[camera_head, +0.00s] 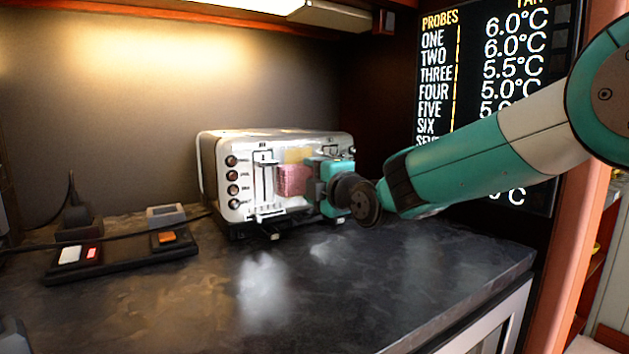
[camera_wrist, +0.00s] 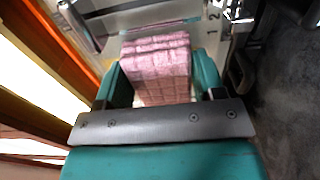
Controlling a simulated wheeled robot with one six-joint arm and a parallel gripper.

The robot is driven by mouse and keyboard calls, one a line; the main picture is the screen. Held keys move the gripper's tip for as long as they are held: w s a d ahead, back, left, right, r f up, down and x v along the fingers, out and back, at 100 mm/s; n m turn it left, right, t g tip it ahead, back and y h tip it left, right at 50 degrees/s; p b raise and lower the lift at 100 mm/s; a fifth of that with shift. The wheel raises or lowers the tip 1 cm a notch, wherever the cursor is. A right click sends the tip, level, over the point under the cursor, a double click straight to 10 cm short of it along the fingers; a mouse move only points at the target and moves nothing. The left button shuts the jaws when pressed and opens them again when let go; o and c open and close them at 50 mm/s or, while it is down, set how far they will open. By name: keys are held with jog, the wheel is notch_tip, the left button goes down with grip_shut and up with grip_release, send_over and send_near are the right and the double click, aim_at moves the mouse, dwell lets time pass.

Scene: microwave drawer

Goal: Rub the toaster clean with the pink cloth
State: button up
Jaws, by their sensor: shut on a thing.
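The toaster (camera_head: 240,160) is a silver and white box with several dark knobs on its front, standing at the back of the dark counter. A yellowish patch (camera_head: 298,155) shows on its front, just above the cloth. My gripper (camera_head: 312,182) is shut on the pink cloth (camera_head: 291,180) and holds it at the right part of the toaster's front. In the wrist view, the folded pink cloth (camera_wrist: 158,62) sits between the teal fingers, close against the toaster (camera_wrist: 120,18). I cannot tell whether it presses on the surface. My gripper hides part of the toaster's right side.
A black power strip (camera_head: 120,262) with a white and red switch, an orange switch and a plug lies on the counter (camera_head: 300,310) at left. A dark temperature board (camera_head: 480,60) hangs behind my arm. The counter front is clear.

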jog(key=shift+w+f+b, duration=0.1)
jog(key=shift+f+b, duration=0.7)
jog(key=shift+b, duration=0.05)
jog(key=shift+r, duration=0.1)
jog(key=shift+r+p, duration=0.3)
jog(key=shift+r, duration=0.5)
jog(key=shift+r, duration=0.1)
jog(key=shift+r+p, duration=0.4)
jog(key=shift+r, duration=0.35)
